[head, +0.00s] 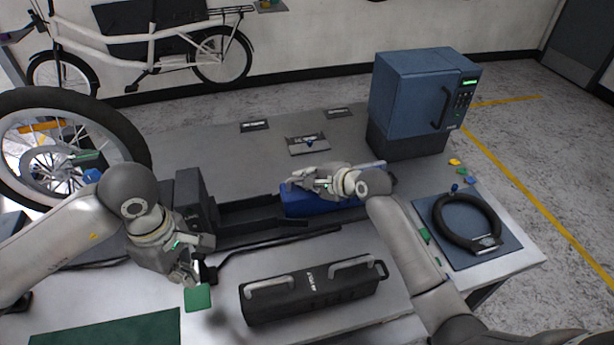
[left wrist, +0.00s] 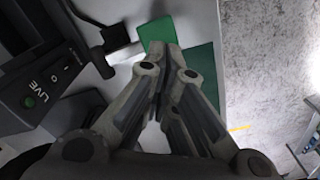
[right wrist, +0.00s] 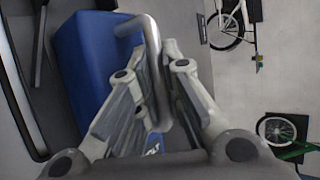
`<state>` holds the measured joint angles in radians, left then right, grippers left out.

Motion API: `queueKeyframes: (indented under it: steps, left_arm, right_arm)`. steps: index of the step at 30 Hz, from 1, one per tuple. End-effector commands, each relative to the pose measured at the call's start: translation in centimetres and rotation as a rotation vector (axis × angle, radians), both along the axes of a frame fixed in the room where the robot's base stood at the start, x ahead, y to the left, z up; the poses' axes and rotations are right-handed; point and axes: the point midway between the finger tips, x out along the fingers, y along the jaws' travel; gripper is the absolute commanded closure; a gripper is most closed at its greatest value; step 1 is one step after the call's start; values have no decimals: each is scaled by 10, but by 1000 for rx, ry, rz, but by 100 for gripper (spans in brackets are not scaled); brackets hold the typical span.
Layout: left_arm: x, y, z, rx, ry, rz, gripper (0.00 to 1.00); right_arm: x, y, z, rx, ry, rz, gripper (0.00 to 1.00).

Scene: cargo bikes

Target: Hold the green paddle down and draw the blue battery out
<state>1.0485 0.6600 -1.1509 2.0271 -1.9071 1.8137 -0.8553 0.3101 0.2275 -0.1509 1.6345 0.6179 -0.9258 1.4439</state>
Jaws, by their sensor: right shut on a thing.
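The blue battery (head: 297,203) lies in a dark rail at the middle of the bench. My right gripper (head: 312,182) is shut on its metal handle; the right wrist view shows the bar (right wrist: 155,70) between the fingers, with the blue battery body (right wrist: 85,65) beside it. The green paddle (head: 198,298) is a flat square at the bench's front left, next to the dark dock (head: 196,203). My left gripper (head: 188,277) is just above it, fingers together. In the left wrist view the tips lie over the paddle (left wrist: 157,32); whether they press it is unclear.
A black battery with two handles (head: 310,292) lies in front of the rail. A dark green mat (head: 120,330) is at the front left. A blue cabinet (head: 415,100) stands behind right, and a black ring lock (head: 467,222) lies on a pad at right. A wheel (head: 65,150) stands at left.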

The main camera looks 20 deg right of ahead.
Motion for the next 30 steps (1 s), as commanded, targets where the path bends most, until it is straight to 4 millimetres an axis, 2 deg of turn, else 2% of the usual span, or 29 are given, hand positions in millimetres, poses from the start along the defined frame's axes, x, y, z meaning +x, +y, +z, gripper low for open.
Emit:
queueKeyframes:
  steps: [1, 13, 18, 26, 27, 30]
  left_arm:
    - [1, -1, 6, -2, -3, -1, 100]
    - [2, 0, 64, -1, -3, 0, 100]
    - [1, 0, 74, 0, 0, -1, 100]
    - [1, 0, 76, 0, 0, 0, 100]
    - [1, 0, 76, 0, 0, 0, 100]
    - [1, 0, 75, 0, 0, 0, 100]
  right_arm:
    - [2, -1, 6, 2, -12, -2, 100]
    - [2, -1, 6, 2, -13, -3, 100]
    - [2, -1, 6, 2, -12, -2, 100]
    - [2, -1, 6, 2, -13, -3, 100]
    - [2, -1, 6, 2, -13, -3, 88]
    - [2, -1, 5, 2, -11, -1, 75]
